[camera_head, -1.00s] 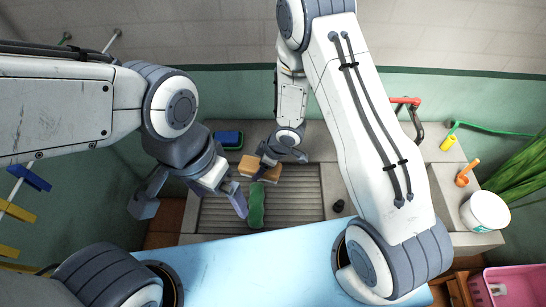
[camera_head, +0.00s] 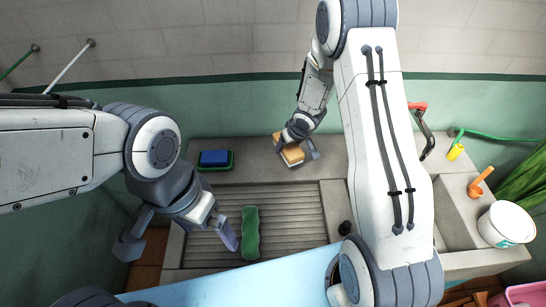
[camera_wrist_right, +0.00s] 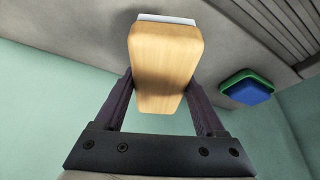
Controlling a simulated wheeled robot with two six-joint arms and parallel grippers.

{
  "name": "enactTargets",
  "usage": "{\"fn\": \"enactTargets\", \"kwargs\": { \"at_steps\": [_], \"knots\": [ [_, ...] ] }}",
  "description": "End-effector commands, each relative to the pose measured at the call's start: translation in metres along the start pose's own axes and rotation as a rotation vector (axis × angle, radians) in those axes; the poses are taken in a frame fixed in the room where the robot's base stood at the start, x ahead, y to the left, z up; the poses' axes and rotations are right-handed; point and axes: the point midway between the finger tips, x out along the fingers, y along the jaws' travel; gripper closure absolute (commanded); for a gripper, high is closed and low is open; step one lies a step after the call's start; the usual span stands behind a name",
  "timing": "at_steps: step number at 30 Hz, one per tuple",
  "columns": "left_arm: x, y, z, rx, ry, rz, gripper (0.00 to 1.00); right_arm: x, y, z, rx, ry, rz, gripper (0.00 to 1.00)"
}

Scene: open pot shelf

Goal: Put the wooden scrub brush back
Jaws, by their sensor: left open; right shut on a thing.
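The wooden scrub brush (camera_head: 291,155) is a light wood block held in my right gripper (camera_head: 298,150), over the grey ledge behind the ribbed washboard. In the right wrist view the brush (camera_wrist_right: 165,60) sits between both fingers of the gripper (camera_wrist_right: 165,100), with a strip of white bristles at its far end. My left gripper (camera_head: 178,240) is open and empty at the left of the washboard, with one finger close to a long green object (camera_head: 250,232). The underside of the brush is hidden in the head view.
A blue block on a green tray (camera_head: 231,166) sits on the ledge (camera_head: 262,172) left of the brush; the tray also shows in the right wrist view (camera_wrist_right: 232,80).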

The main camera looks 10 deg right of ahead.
Motion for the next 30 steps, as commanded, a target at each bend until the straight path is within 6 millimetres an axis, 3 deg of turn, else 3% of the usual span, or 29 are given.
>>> {"fn": "enactTargets", "kwargs": {
  "at_steps": [3, 9, 18, 30],
  "knots": [
    [0.003, 0.0, 0.0, 0.0, 0.0, 0.0, 0.0, 0.024, -0.018, -0.013, -0.005, 0.001, -0.002, 0.8],
    [0.002, 0.0, 0.0, 0.0, 0.0, 0.0, 0.0, 0.043, -0.033, -0.025, -0.005, 0.0, -0.002, 0.8],
    [0.032, -0.002, 0.002, 0.002, 0.0, 0.0, 0.0, 0.08, -0.035, -0.01, -0.003, -0.001, -0.002, 0.8],
    [0.033, -0.002, 0.002, 0.002, 0.0, 0.0, 0.0, 0.083, -0.035, -0.009, -0.005, 0.0, -0.002, 0.8]
  ]
}}
